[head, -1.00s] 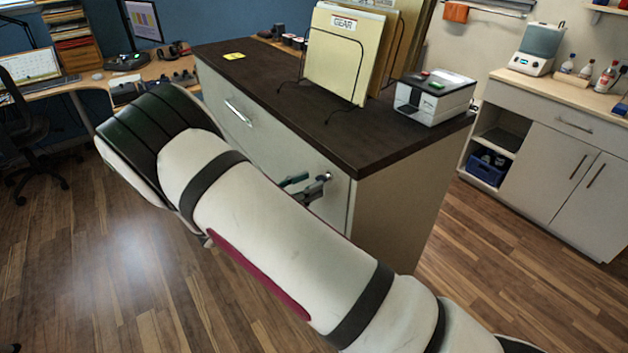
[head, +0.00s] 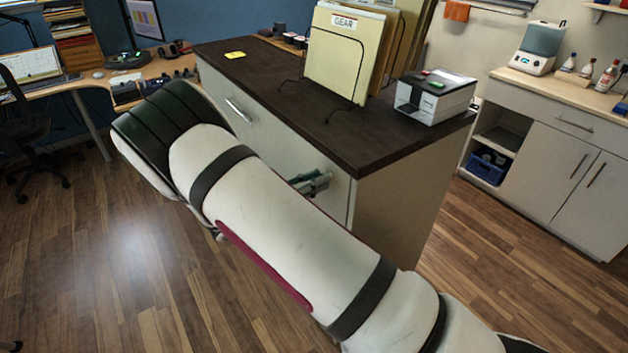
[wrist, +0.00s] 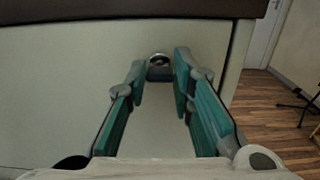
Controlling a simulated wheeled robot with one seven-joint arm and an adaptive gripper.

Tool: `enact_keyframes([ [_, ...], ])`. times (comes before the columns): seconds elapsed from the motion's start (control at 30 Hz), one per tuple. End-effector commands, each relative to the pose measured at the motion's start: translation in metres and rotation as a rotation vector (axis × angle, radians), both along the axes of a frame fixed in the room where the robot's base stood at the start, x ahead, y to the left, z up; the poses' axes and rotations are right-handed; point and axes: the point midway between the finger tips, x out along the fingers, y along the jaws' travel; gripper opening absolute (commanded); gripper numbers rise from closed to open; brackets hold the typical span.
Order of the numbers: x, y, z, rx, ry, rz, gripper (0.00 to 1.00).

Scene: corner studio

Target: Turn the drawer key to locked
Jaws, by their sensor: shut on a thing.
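The key (wrist: 159,73) sits in a round metal lock (wrist: 159,58) high on the pale drawer front (wrist: 70,90), just under the dark top. My gripper (wrist: 161,74) is shut on the key, with one teal finger on each side of it. The fingers hide part of the key, and I cannot tell its exact turn angle. In the head view my gripper (head: 314,183) shows at the right end of the cabinet front, partly behind my arm. The drawer handle (head: 238,111) is further left.
The dark cabinet top (head: 300,110) holds a file rack with folders (head: 342,60), a white boxy device (head: 435,97) and a yellow note (head: 234,55). A counter (head: 560,90) stands at the right and a desk (head: 85,85) at the left. Wood floor between is clear.

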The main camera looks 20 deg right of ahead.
Motion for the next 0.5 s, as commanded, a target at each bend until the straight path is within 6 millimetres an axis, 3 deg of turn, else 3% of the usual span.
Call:
enact_keyframes([
  [0.27, -0.0006, -0.0001, -0.0003, 0.030, -0.092, 0.000, 0.00],
  [0.5, -0.0012, 0.0001, -0.0002, 0.087, -0.276, 0.001, 0.00],
])
